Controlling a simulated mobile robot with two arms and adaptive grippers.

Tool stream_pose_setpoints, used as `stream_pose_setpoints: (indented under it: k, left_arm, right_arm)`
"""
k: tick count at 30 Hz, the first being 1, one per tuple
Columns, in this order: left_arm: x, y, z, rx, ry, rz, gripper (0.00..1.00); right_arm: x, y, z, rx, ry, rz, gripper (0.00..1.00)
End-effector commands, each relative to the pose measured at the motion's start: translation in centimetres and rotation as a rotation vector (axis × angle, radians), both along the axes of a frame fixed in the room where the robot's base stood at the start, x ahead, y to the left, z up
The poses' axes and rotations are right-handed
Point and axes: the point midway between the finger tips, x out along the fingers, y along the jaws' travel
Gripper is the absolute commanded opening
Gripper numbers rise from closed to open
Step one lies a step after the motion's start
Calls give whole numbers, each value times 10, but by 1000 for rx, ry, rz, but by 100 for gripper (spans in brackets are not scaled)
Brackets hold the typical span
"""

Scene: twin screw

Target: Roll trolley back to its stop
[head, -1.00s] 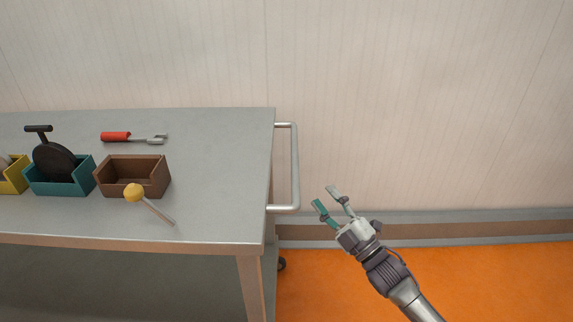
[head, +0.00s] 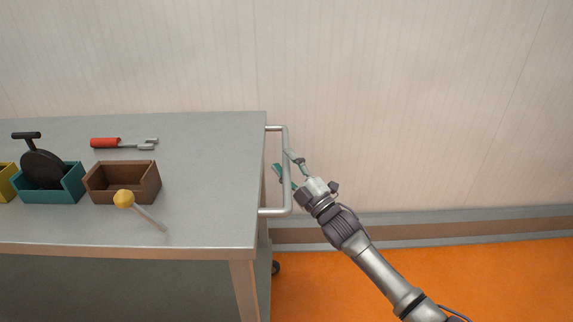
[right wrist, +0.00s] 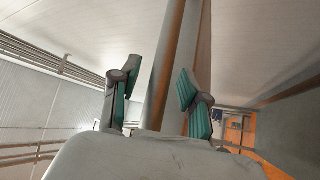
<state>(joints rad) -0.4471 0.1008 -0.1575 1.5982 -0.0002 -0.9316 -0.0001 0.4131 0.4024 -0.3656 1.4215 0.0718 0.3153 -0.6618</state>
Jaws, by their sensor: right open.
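The trolley (head: 205,215) has a grey top and stands at the left in the head view. Its silver U-shaped handle (head: 274,212) sticks out from its right end. My right gripper (head: 283,162) is open at the handle's upright-looking bar. One finger shows on each side of the bar in the head view. In the right wrist view the silver handle bar (right wrist: 165,65) runs between the two open teal-padded fingers (right wrist: 158,92), and I cannot tell if they touch it. My left gripper is not in view, and no stop is seen.
A pale wall (head: 420,100) stands behind. Orange floor (head: 480,280) is free at the right.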

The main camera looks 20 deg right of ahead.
Motion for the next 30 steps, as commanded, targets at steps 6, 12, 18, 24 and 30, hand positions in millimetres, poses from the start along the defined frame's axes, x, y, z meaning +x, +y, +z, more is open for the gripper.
stream_pose_setpoints:
  k: [6, 12, 18, 24, 30]
  left_arm:
    - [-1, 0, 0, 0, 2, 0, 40]
    - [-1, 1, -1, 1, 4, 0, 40]
    - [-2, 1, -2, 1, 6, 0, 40]
    - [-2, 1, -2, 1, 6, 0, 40]
    - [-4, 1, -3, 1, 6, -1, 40]
  right_arm:
    - [0, 0, 0, 0, 0, 0, 27]
    - [0, 0, 0, 0, 0, 0, 0]
    - [0, 0, 0, 0, 0, 0, 0]
    - [-1, -1, -1, -1, 1, 0, 0]
    - [-4, -12, -1, -3, 0, -2, 0]
